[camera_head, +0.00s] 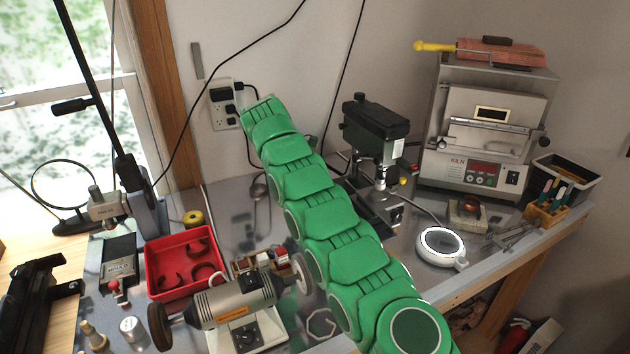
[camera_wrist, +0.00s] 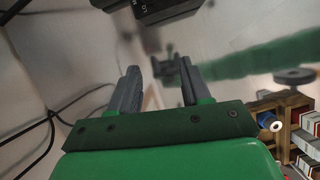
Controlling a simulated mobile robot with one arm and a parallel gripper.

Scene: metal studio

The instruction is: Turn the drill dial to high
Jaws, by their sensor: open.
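The drill press (camera_head: 376,130) stands upright on the bench in the head view, with a dark head and a metal chuck. A small dark box (camera_head: 396,214) with a light marking is at its base; the dial's setting is too small to read. In the wrist view, my gripper (camera_wrist: 158,84) is open, with two grey fingers apart and nothing between them. A dark part (camera_wrist: 155,8) with small white lettering shows at the top edge, beyond the fingertips and apart from them. In the head view my gripper is hidden behind my green arm.
A bench grinder (camera_head: 236,302) and a red tray (camera_head: 183,262) are at the left front. A kiln (camera_head: 484,135) stands right of the drill press. A round white lamp (camera_head: 440,246) lies in front of it. A wooden rack (camera_wrist: 290,135) is right of my gripper. Cables hang at the wall.

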